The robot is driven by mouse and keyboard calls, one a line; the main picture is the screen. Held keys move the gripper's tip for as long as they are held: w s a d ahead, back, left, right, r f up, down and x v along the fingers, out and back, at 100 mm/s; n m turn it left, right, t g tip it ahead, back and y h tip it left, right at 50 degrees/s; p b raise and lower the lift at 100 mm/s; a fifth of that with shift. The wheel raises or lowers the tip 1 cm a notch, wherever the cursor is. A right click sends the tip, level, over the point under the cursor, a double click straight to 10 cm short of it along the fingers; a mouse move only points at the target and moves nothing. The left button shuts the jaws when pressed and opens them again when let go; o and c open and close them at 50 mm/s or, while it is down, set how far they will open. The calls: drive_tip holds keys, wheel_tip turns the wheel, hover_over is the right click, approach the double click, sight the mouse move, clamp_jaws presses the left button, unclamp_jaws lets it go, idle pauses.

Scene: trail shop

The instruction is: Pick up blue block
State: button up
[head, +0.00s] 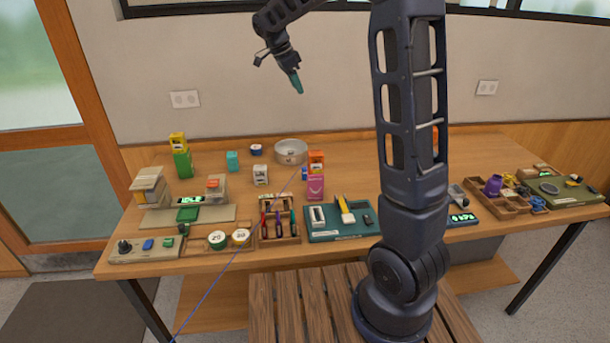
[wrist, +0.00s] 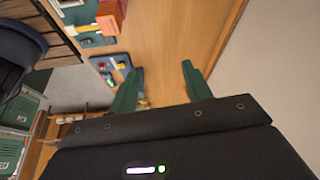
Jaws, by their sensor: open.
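Several blue items show in the head view, and I cannot tell for sure which is the blue block. A small blue piece (head: 148,244) lies on the tan tray at the table's front left. Another small blue block (head: 305,173) is partly hidden beside the pink and orange stack. My gripper (head: 297,84) is high above the back of the table, well apart from both. In the wrist view, my gripper (wrist: 162,84) has its green fingers spread with nothing between them. No blue block shows clearly there.
The wooden table (head: 270,262) carries many small items. A metal bowl (head: 290,152) stands at the back, a green tool tray (head: 341,222) at front centre, and a wooden organizer (head: 497,203) at right. The back left surface has some free room.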

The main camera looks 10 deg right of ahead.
approach(305, 168)
drive_tip(key=x, duration=0.7)
drive_tip(key=shift+s+d, duration=0.1)
drive_tip(key=shift+s, duration=0.1)
drive_tip(key=shift+w+x, duration=0.1)
drive_tip(key=shift+x, duration=1.2)
drive_tip(key=shift+w+x, duration=0.15)
drive_tip(key=shift+x, duration=1.15)
drive_tip(key=c, duration=1.1)
